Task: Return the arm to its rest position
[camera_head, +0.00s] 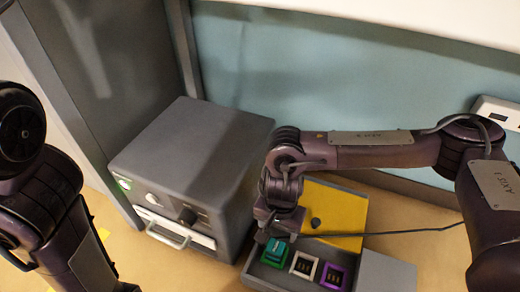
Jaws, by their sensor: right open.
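My right arm (370,150) reaches in from the right, with its elbow bent high and its forearm level. My right gripper (277,226) points down, open, just above and behind a green block (274,252) in a grey tray; I cannot tell whether it touches the block. My left arm (50,215) hangs at the left edge; its gripper is not in view.
The grey tray (262,275) also holds white-framed (303,264) and purple-framed (333,276) pieces. A yellow panel (340,212) with a dark knob stands behind it. A grey boxy machine (190,150) stands close left of the gripper. A dark cable crosses the yellow panel.

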